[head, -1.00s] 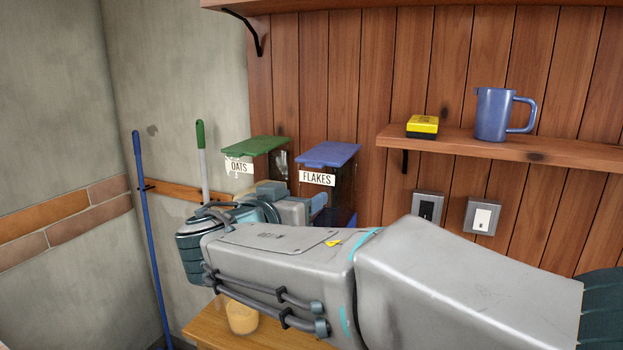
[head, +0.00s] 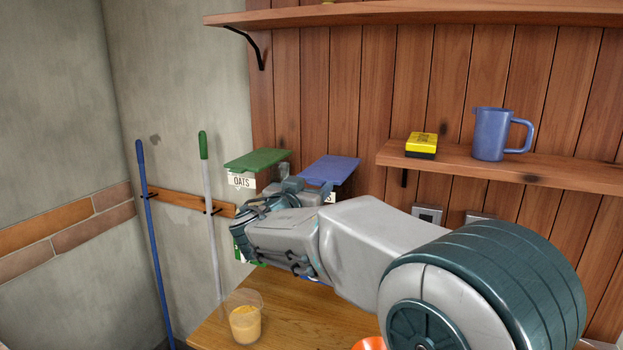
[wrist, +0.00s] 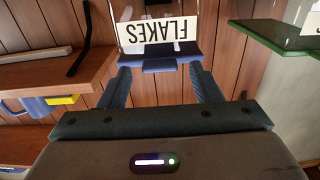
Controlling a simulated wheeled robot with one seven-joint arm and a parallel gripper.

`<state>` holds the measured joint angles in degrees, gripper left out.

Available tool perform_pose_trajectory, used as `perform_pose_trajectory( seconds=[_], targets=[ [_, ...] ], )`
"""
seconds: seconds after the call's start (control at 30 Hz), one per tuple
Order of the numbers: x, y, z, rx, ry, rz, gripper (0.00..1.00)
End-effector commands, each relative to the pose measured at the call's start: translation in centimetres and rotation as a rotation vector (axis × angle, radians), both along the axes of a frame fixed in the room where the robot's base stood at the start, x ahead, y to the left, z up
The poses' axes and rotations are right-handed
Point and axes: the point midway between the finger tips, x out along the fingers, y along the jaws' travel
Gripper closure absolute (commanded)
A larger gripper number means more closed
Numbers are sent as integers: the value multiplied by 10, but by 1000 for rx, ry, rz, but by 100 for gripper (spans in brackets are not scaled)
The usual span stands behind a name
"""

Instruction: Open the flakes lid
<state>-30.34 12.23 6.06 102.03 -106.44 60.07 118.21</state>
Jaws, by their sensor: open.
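The flakes dispenser's flat blue lid (head: 332,169) lies shut on its top in the head view, with its box mostly hidden by my arm. In the upside-down wrist view, its white FLAKES label (wrist: 158,33) and the lid's blue front edge (wrist: 160,64) show straight ahead. My gripper (wrist: 160,72) is open, its two dark fingers spread on either side of the blue edge. I cannot tell whether they touch it. In the head view my gripper (head: 310,190) is partly hidden, just in front of the dispenser.
The green-lidded oats dispenser (head: 257,160) stands close on the left. A clear cup (head: 245,322) with yellow contents stands on the wooden counter (head: 290,305). A shelf (head: 500,168) at right holds a blue jug (head: 490,135) and a yellow box (head: 421,145).

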Motion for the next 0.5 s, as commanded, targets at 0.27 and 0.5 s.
perform_pose_trajectory(
  seconds=[0.27,0.5],
  targets=[
    [7,-2,-1,1,1,1,42],
    [7,-2,-1,1,1,1,75]
  ],
)
